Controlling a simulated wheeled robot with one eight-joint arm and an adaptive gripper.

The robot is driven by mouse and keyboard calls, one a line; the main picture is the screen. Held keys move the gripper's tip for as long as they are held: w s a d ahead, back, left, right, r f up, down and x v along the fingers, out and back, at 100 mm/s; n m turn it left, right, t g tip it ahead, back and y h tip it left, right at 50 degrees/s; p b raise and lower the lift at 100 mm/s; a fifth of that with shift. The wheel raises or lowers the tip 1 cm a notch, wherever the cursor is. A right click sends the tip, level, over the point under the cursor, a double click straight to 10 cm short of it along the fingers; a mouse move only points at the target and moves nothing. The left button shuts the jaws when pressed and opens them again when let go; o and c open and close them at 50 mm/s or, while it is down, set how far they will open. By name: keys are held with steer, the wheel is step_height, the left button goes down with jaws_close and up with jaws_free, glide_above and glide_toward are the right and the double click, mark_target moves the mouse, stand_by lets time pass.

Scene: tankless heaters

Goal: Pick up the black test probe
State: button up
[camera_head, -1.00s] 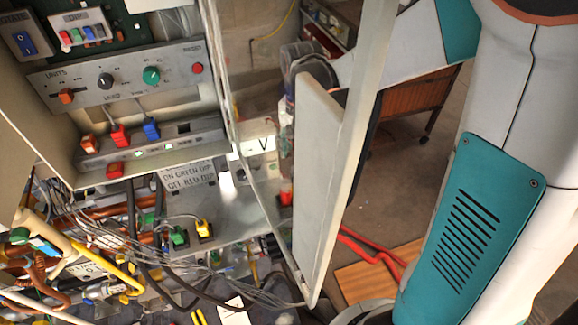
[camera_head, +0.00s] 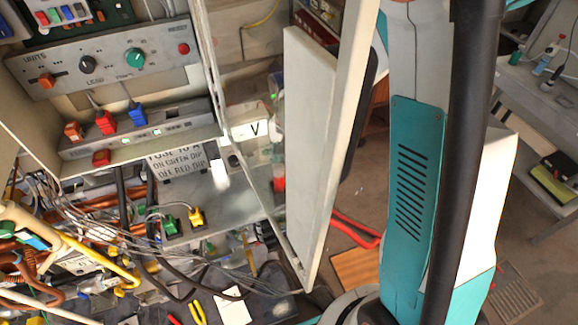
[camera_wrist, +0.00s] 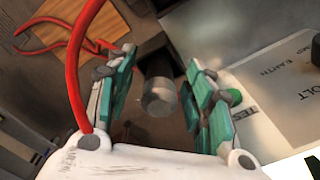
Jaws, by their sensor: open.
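In the wrist view my gripper (camera_wrist: 160,60) is open, with its teal-padded fingers spread apart. A dark piece with a grey cylindrical end (camera_wrist: 159,97) shows between the fingers. I cannot tell whether it is the black test probe or whether it touches a finger. A red cable (camera_wrist: 73,70) loops up beside the left finger. In the head view my gripper is hidden, and I cannot make out a black probe there.
In the head view an open door panel (camera_head: 312,140) stands between the cabinet and my arm. The cabinet has a control panel (camera_head: 110,66), and cables (camera_head: 75,215) crowd below it. In the wrist view a lettered panel (camera_wrist: 280,90) lies right of the gripper.

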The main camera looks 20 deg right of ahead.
jaws_close()
steer(key=shift+r, duration=0.1)
step_height(320, 180, up, 20)
steer(key=p, duration=0.3)
stand_by(0.4)
steer(key=c, duration=0.8)
jaws_free()
steer(key=shift+c, duration=0.8)
steer(key=shift+s, duration=0.1)
